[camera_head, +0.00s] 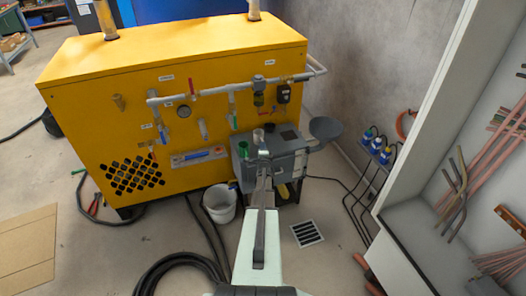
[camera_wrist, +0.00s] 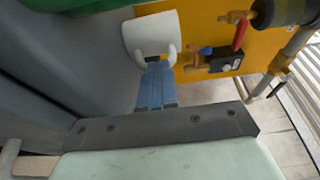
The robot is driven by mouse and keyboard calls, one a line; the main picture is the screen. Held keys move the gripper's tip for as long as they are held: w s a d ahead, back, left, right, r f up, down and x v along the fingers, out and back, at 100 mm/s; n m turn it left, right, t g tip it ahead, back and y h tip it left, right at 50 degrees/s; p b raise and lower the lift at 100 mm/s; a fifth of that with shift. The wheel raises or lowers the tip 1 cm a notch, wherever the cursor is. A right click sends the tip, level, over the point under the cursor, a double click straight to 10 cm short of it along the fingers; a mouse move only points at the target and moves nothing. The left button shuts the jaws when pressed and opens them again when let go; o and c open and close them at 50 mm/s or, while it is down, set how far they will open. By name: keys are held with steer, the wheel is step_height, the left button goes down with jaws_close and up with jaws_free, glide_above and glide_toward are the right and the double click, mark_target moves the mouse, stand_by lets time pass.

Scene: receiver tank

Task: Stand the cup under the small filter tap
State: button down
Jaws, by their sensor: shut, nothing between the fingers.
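The pale cup (camera_wrist: 150,32) is just beyond my gripper (camera_wrist: 155,70) in the wrist view, with its handle towards me. My blue fingers are shut together in front of the handle, with nothing between them. I cannot tell whether they touch it. In the head view the cup (camera_head: 258,137) looks small and grey, at the grey unit (camera_head: 270,160) before the yellow machine; my gripper (camera_head: 263,168) is at its near side. A small filter (camera_head: 258,91) hangs from the pipe above and behind the cup. Its tap is too small to make out in the head view.
A green cup-like item (camera_head: 244,147) and a dark round dish (camera_head: 325,127) are at the grey unit. A red-handled valve (camera_wrist: 240,34) shows right of the cup in the wrist view. A white bucket (camera_head: 220,207), hoses and a floor drain (camera_head: 307,233) lie below.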

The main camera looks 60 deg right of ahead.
steer(key=shift+x, duration=0.85)
steer(key=shift+a, duration=0.1)
steer(key=v, duration=1.4)
steer(key=shift+n, duration=0.3)
